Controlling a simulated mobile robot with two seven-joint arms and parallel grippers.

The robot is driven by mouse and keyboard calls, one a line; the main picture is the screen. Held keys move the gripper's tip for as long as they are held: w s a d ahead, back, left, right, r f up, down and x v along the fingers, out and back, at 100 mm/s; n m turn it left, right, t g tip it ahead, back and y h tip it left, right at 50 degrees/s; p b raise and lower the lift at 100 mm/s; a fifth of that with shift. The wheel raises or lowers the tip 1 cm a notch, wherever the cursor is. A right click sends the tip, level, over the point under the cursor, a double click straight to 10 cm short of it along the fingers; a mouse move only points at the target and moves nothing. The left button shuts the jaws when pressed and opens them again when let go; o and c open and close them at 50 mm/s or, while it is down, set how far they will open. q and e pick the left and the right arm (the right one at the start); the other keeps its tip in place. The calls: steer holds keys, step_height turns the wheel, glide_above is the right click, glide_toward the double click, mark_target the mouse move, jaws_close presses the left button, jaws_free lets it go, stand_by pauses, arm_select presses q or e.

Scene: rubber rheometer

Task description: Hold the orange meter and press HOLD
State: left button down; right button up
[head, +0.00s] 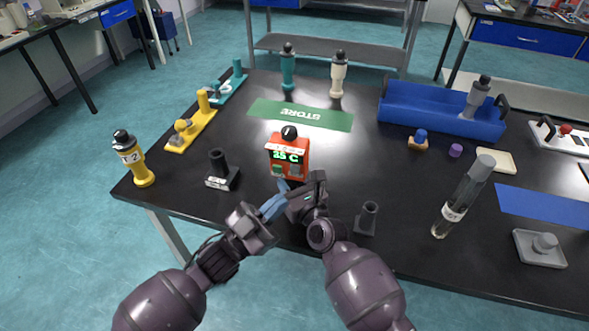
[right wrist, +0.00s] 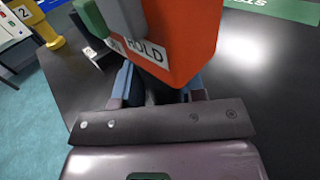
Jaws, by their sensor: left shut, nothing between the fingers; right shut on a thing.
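The orange meter (head: 289,155) has a dark knob on top and a lit display reading about 25 C. A green button (head: 278,170) and a grey button (head: 295,170) sit low on its front. My right gripper (head: 301,187) is shut on the meter's lower part. In the right wrist view the orange body (right wrist: 185,40) rises between the blue fingers (right wrist: 158,90), with the HOLD label (right wrist: 146,50) below the grey button (right wrist: 122,18). My left gripper (head: 281,190) is shut and empty, its tips just below the green button; contact cannot be told.
A dark holder (head: 220,172) stands to the left, another (head: 367,218) to the right. A yellow bottle (head: 137,160) stands at the left edge. A green STORE mat (head: 320,115) lies behind the meter. A blue crate (head: 430,118) and clear tube (head: 462,200) are to the right.

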mark_target(301, 163)
arm_select(q)
steer(key=w+d, duration=0.2)
steer(key=w, duration=0.3)
steer(key=shift+w, duration=0.35)
steer(key=shift+w, duration=0.2)
stand_by(1.8)
steer(key=shift+w+d, duration=0.1)
steer(key=shift+w, duration=0.15)
steer(key=shift+w+d+r, duration=0.1)
steer(key=shift+w+d, duration=0.15)
steer(key=shift+w, duration=0.5)
stand_by(1.2)
steer(key=shift+s, duration=0.2)
steer(key=shift+s+a+r, duration=0.1)
steer(key=shift+s+r, duration=0.1)
steer(key=shift+s, duration=0.8)
steer(key=shift+a+f, duration=0.1)
steer(key=shift+f, duration=0.05)
